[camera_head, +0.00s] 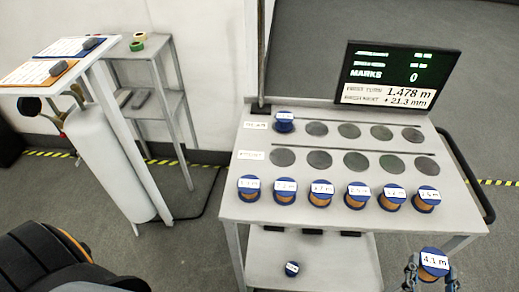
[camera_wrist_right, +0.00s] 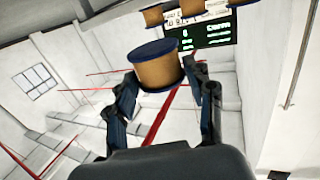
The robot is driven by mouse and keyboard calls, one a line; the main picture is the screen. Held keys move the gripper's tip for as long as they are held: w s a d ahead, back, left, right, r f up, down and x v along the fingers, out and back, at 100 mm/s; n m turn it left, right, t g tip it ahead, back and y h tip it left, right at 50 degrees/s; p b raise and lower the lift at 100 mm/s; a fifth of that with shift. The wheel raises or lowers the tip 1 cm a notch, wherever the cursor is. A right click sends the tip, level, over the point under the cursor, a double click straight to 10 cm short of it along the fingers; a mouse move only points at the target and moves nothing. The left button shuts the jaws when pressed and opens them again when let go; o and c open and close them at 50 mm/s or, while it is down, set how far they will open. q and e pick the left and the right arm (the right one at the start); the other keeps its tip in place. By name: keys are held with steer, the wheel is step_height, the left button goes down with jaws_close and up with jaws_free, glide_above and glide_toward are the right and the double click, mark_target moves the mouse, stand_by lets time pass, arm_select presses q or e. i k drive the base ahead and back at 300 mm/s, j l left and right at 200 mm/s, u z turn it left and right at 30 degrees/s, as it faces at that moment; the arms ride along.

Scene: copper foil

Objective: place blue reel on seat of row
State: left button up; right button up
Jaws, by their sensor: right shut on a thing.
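My right gripper (camera_head: 432,277) is shut on a blue-flanged copper reel (camera_head: 434,259) marked "4.3 m", held off the front right corner of the cart. In the right wrist view the gripper's fingers (camera_wrist_right: 165,85) clasp the held reel (camera_wrist_right: 156,70) from both sides. The cart top (camera_head: 240,213) has two rows of round dark seats. In the back row a blue reel (camera_head: 284,124) stands on the leftmost seat; the other seats, such as this one (camera_head: 317,129), are bare. The second row's seats (camera_head: 283,157) are all bare. My left gripper is out of view.
Several labelled reels (camera_head: 320,195) line the cart's front edge. A screen (camera_head: 397,75) stands behind the seats. A white cylinder (camera_head: 108,160), a board stand and a grey shelf rack (camera_head: 160,105) are at left.

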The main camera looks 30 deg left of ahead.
mark_target(283, 157)
steer(key=j, duration=0.65)
steer(key=k+j, duration=0.1)
steer(key=j, duration=0.55)
steer(key=j+z, duration=0.1)
steer(key=j, duration=0.55)
steer(key=k+j, duration=0.15)
steer(key=j, duration=0.5)
steer(key=k+j, duration=0.1)
steer(key=j, duration=1.2)
steer(key=k+j+z, duration=0.1)
steer(key=j, duration=0.55)
